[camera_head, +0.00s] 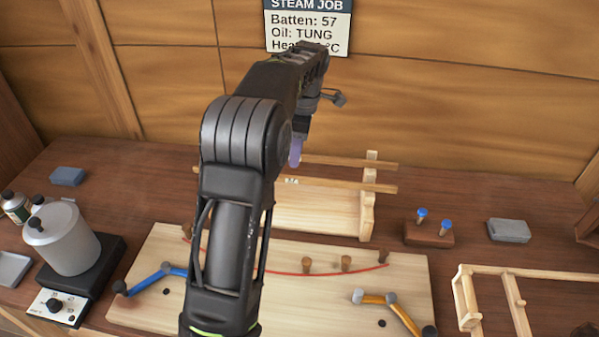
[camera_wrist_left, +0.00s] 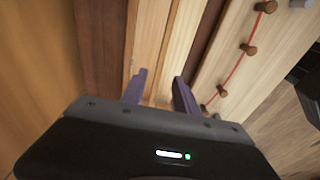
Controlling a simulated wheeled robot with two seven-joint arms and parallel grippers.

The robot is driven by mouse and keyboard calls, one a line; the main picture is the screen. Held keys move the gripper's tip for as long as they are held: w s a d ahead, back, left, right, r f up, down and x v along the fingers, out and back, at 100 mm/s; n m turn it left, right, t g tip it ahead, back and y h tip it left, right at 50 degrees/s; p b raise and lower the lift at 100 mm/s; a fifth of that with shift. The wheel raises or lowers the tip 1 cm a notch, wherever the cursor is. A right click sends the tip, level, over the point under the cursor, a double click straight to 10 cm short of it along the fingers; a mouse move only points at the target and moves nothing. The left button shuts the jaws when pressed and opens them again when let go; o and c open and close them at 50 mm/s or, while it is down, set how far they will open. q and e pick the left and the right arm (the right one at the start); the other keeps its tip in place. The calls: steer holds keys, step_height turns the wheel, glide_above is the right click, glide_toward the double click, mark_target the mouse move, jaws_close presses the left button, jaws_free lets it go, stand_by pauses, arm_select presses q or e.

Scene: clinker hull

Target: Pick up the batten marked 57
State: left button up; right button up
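Pale wooden battens lie across a wooden rack (camera_head: 368,205) at the back of the table: a rear batten (camera_head: 350,162) and a front batten (camera_head: 350,184). A small white mark shows near the front batten, too small to read, so I cannot tell which one is marked 57. My left gripper (camera_head: 295,150) is over the rack, partly hidden by its own arm. In the left wrist view its two purple fingers (camera_wrist_left: 160,92) are apart, with pale wood strips (camera_wrist_left: 182,40) beyond them and nothing visibly held. My right gripper is not in view.
A wall sign (camera_head: 305,25) reads Batten: 57, Oil: TUNG. A pale board (camera_head: 150,262) with pegs, a red line and blue and orange levers lies in front. A grey pot (camera_head: 62,240) stands left on a hotplate. A wooden frame (camera_head: 520,275) is at right.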

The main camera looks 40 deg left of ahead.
mark_target(292, 176)
arm_select(q)
steer(key=shift+s+r, duration=0.1)
steer(key=shift+s, duration=0.05)
steer(key=shift+a+f, duration=0.1)
steer(key=shift+f, duration=1.25)
steer(key=shift+f, duration=0.1)
steer(key=f, duration=0.5)
steer(key=shift+s+a, duration=0.1)
steer(key=shift+a, duration=0.25)
steer(key=shift+c, duration=0.2)
jaws_close()
